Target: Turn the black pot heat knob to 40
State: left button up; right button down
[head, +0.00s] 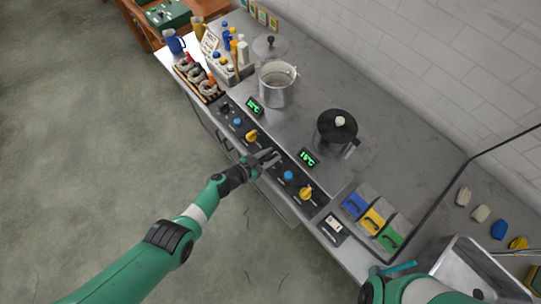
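The black pot (337,128) with a pale lid knob stands on the right part of the steel counter. A green-lit display (307,157) in front of it seems to read 15°C. On the dark front panel below it are a blue knob (288,175) and a yellow knob (306,193); their markings are too small to read. My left gripper (270,157) is over the panel, just left of the blue knob, with its fingers apart. It hides the panel beneath it, and I cannot tell whether it touches a knob there. My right arm shows at the bottom right, its gripper out of view.
A silver pot (277,84) stands left, with its own display (254,106) and several knobs, including a yellow one (251,135). Blue, yellow and green handled items (373,221) lie right of the panel. A steel basin (470,270) is at bottom right.

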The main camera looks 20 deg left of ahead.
pick_arm(q)
grip_shut()
jog(key=shift+a+f+m+g+h+b, duration=0.15)
jog(key=shift+m+g+h+b, duration=0.3)
jog(key=shift+m+b, duration=0.25)
jog(key=m+g+h+b, duration=0.1)
jog(key=m+h+b, duration=0.1)
jog(key=b, duration=0.2)
jog(key=m+g+h+b, duration=0.1)
jog(key=m+g+b, duration=0.1)
jog(key=b, duration=0.3)
jog(key=f+m+g+h+b, duration=0.1)
jog(key=m+g+h+b, duration=0.1)
jog(key=b, duration=0.2)
jog(key=shift+w+h, duration=0.2)
jog(key=shift+h, duration=0.15)
jog(key=m+g+b, duration=0.1)
jog(key=b, duration=0.6)
jog(key=m+g+b, duration=0.1)
jog(key=g+b, duration=0.1)
jog(key=b, duration=0.5)
jog(key=m+g+h+b, duration=0.1)
jog(key=m+b, duration=0.1)
jog(key=b, duration=0.5)
jog(key=shift+r+g, duration=0.25)
jog(key=shift+g, duration=0.1)
jog(key=shift+r+m+b, duration=0.3)
jog(key=shift+r+b, duration=0.05)
jog(key=shift+b, duration=0.65)
jog(key=shift+r, duration=0.1)
